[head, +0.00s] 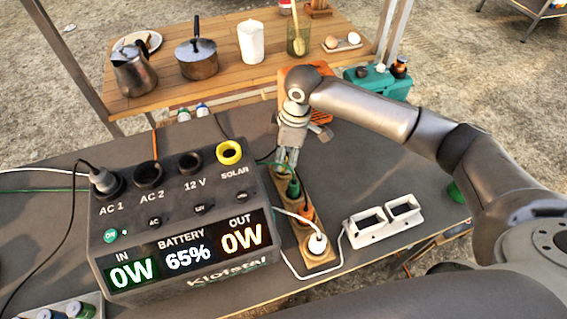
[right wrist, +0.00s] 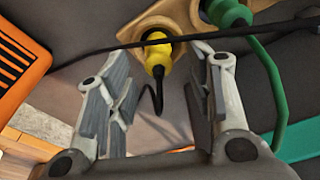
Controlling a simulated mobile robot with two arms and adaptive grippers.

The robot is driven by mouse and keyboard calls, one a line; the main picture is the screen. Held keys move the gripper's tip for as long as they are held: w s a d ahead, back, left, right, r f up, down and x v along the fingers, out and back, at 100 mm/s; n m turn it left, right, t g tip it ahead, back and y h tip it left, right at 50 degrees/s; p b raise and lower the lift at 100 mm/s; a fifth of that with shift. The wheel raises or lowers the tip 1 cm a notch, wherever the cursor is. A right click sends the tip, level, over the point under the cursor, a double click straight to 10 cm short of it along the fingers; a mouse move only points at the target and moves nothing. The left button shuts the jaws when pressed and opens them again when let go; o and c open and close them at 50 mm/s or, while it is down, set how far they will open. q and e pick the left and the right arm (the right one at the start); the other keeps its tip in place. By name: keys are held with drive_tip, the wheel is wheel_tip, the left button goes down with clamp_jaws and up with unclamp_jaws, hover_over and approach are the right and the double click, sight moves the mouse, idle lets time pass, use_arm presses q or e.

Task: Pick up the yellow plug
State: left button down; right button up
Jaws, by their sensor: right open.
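The yellow plug (right wrist: 157,54) shows in the right wrist view. It sits at a wooden socket strip (right wrist: 178,14), with a dark cable curving down from it. My right gripper (right wrist: 160,68) is open, with one finger to each side of the plug and gaps between. In the head view my right gripper (head: 287,157) points down at the far end of the strip (head: 321,261) and hides the yellow plug there. A green plug (right wrist: 228,12) sits beside the yellow one, close to the right finger. My left gripper is not in view.
A green plug (head: 293,188), an orange plug (head: 306,213) and a white plug (head: 317,243) line the strip. A power station (head: 180,215) stands left of it, a white double holder (head: 368,238) right.

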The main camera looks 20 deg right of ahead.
drive_tip(key=shift+w+a+f, duration=0.1)
drive_tip(key=shift+a+f, duration=0.05)
drive_tip(key=shift+f, duration=1.2)
clamp_jaws()
drive_tip(key=shift+r, duration=0.15)
wheel_tip(320, 180, up, 8)
drive_tip(key=shift+r, duration=0.25)
wheel_tip(320, 180, up, 2)
drive_tip(key=shift+r+p, duration=0.1)
drive_tip(key=shift+p, duration=0.4)
wheel_tip(320, 180, up, 14)
drive_tip(key=p, duration=1.7)
drive_tip(key=shift+p, duration=0.35)
drive_tip(key=shift+r, duration=0.1)
